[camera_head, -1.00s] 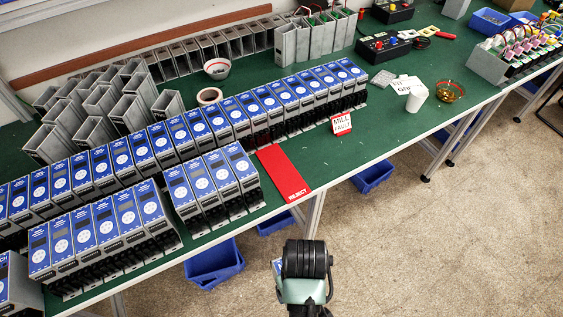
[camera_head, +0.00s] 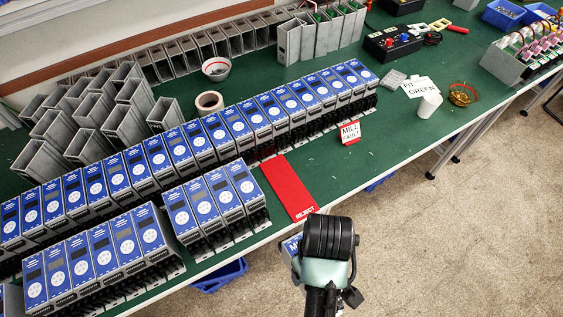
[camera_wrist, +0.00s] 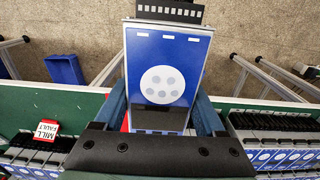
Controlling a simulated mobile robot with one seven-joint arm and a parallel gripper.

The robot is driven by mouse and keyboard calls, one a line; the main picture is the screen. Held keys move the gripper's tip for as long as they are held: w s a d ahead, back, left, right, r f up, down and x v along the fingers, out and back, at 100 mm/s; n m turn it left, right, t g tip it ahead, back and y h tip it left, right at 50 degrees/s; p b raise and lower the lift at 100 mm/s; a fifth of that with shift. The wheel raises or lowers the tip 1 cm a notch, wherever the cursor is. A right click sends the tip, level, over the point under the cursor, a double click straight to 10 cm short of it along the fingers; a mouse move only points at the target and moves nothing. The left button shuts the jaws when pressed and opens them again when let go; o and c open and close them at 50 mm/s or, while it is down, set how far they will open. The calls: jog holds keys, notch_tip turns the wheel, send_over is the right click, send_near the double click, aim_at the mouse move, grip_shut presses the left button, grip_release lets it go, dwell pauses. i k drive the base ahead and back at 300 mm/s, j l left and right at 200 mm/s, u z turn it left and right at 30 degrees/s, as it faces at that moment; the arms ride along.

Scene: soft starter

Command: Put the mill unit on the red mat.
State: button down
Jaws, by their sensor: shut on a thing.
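The mill unit (camera_wrist: 160,75), a grey box with a blue face and a round white keypad, is held in my gripper (camera_wrist: 160,112), whose fingers press on its two sides. In the head view a bit of its blue face (camera_head: 292,245) shows left of my wrist, off the table's front edge; the rest is hidden. The red mat (camera_head: 284,183), marked REJECT, lies bare on the green table and reaches its front edge. My gripper is in front of the mat's near end, apart from it. In the wrist view only a red sliver shows beside the unit.
Similar units (camera_head: 210,200) stand close on the mat's left, and a long row (camera_head: 290,100) stands behind it. A MILL FAULT sign (camera_head: 350,132) stands to its right. The green table (camera_head: 345,170) is clear right of the mat. A blue bin (camera_head: 220,276) is under the table.

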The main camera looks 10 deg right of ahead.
aim_at(284, 181)
jog(key=i, duration=1.05)
